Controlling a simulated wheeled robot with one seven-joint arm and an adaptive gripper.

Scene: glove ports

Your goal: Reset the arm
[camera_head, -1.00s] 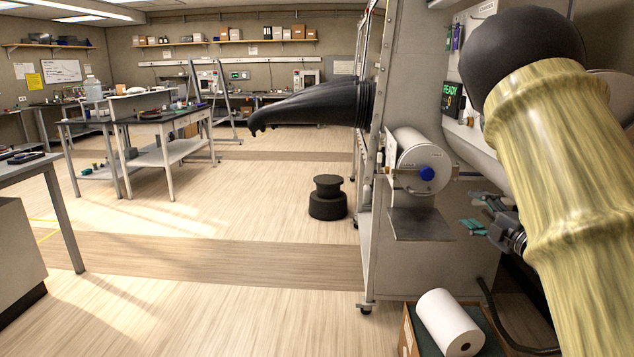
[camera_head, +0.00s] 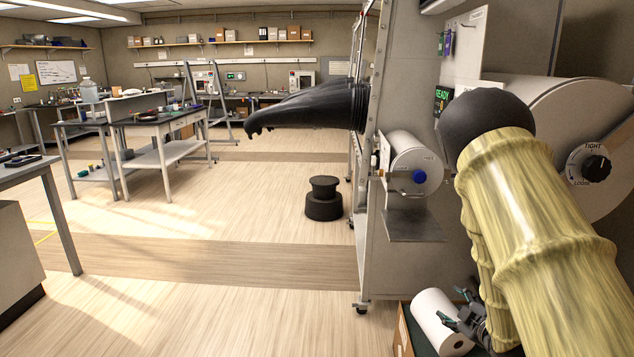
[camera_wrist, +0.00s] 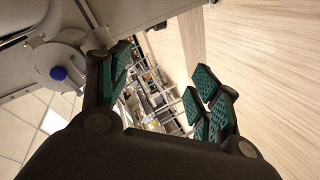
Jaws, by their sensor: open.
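My gripper (camera_head: 462,318) shows at the lower right of the head view, low beside my arm and in front of the white roll. In the wrist view my gripper (camera_wrist: 160,98) has its green-padded fingers spread wide apart with nothing between them. My own arm, in a yellowish ribbed sleeve with a black rounded joint, fills the right of the head view and hides part of the gripper and what lies behind it.
A white roll (camera_head: 436,322) lies in a box (camera_head: 404,335) just below the gripper. A metal cylinder (camera_head: 416,163) with a blue knob and a shelf (camera_head: 414,226) sticks out from the cabinet. A black glove (camera_head: 305,108) juts left. A black stool (camera_head: 323,199) stands on open floor.

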